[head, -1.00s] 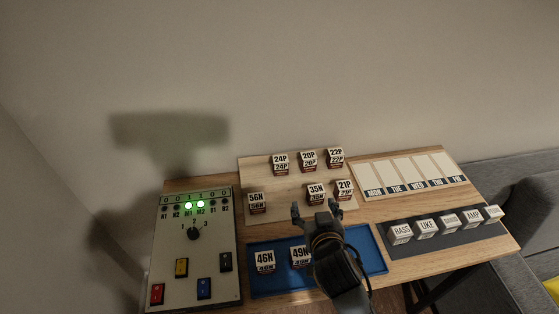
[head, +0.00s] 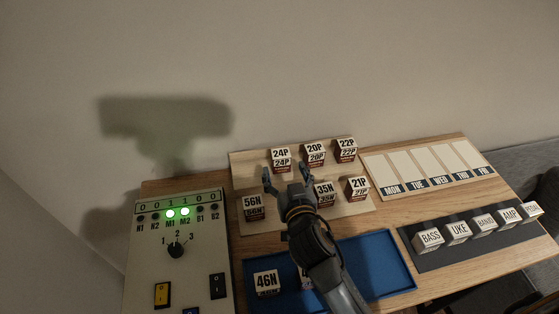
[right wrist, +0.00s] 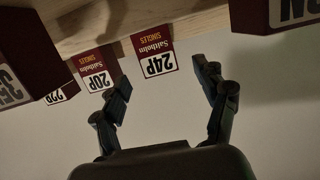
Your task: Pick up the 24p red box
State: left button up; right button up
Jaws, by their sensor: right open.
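The 24P red box (head: 281,160) stands at the back left of the light wooden board (head: 242,171), white label on top and dark red below. In the right wrist view the 24P box (right wrist: 155,60) sits between and beyond the fingertips, apart from them. My right gripper (head: 288,180) is open and empty, in front of the 24P box and above the board. It also shows in the right wrist view (right wrist: 160,85). My left gripper is not in view.
The 20P box (head: 315,154) and 22P box (head: 346,150) stand right of it. Nearer are the 56N (head: 254,208), 35N (head: 325,193) and 21P (head: 358,189) boxes. A blue tray (head: 385,265) and a switch panel (head: 150,262) lie in front and left.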

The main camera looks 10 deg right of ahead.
aim_at(282, 161)
jog(key=shift+x, duration=0.8)
jog(key=shift+p+x, duration=0.65)
jog(key=shift+x, duration=1.7)
jog(key=shift+d+r, duration=0.1)
jog(key=c, duration=1.2)
jog(key=shift+c, duration=0.9)
jog(key=shift+r, duration=0.15)
